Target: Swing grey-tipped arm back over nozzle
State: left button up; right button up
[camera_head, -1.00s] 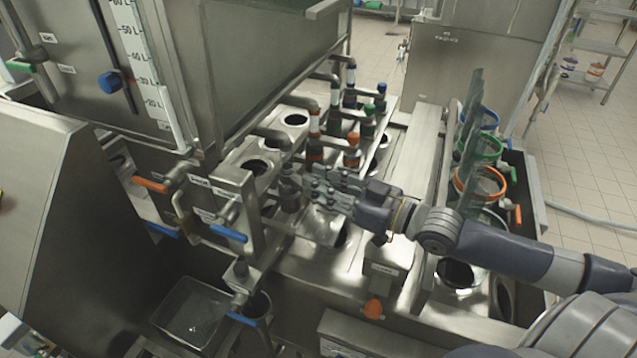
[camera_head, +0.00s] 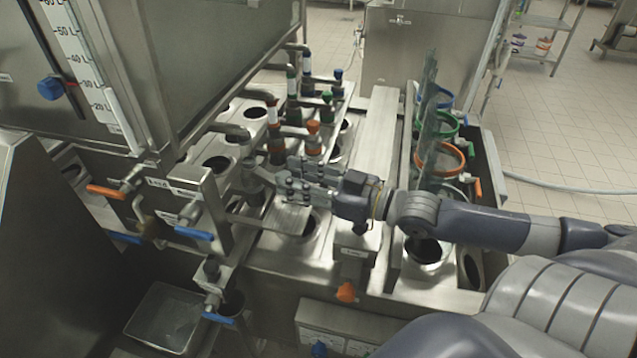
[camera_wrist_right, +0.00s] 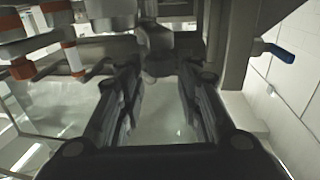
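The grey-tipped arm's grey cylindrical end (camera_head: 253,181) stands at the front of the row of swing arms, beside the steel front bracket. In the right wrist view a grey cylinder (camera_wrist_right: 157,48) lies just past my fingertips, roughly in line with the gap. My right gripper (camera_head: 278,182) points left at the grey end, very close to it; I cannot tell whether they touch. In the right wrist view its two fingers (camera_wrist_right: 158,85) are apart with nothing clearly between them. A round opening (camera_head: 308,228) in the steel top is partly hidden below the gripper. My left gripper is out of view.
Orange-banded (camera_head: 312,130), green and blue swing arms stand behind my gripper. Blue (camera_head: 194,233) and orange (camera_head: 105,191) valve handles sit at the front left. Rings (camera_head: 440,158) in orange, green and blue stand at right. The large steel tank (camera_head: 215,60) blocks the back left.

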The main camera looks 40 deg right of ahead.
jog(key=shift+v, duration=2.45)
